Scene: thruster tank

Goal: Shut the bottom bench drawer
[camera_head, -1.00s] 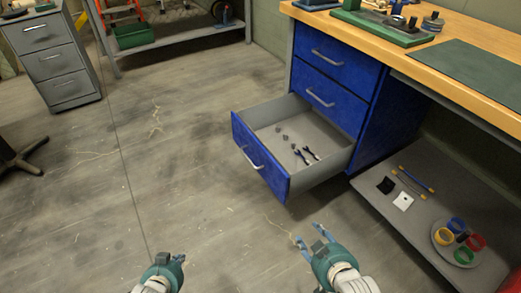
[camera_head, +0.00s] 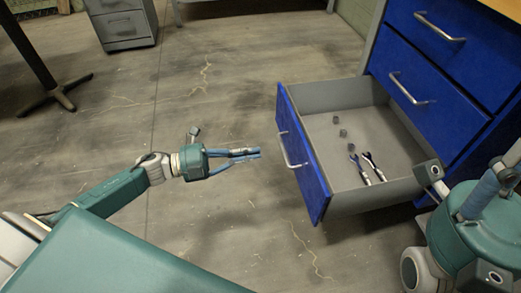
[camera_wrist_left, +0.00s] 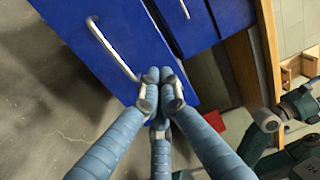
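The bottom bench drawer (camera_head: 305,165) stands pulled out, with a blue front, a silver handle (camera_head: 291,152) and a grey inside. Two small wrenches (camera_head: 366,168) and several small grey pieces lie in it. My left gripper (camera_head: 257,153) is left of the drawer front, pointing at it, with a small gap in the head view. In the left wrist view its fingertips (camera_wrist_left: 161,76) meet with nothing between them, before a blue panel with a handle. My right gripper (camera_head: 490,190) is at the right edge, beside the drawer's right end and partly cut off; its fingertips are unclear.
Two closed blue drawers (camera_head: 447,50) sit above the open one. A grey cabinet (camera_head: 122,22) stands at the back left, and a dark stand leg (camera_head: 45,80) is on the left. The floor (camera_head: 215,95) left of the drawer is clear.

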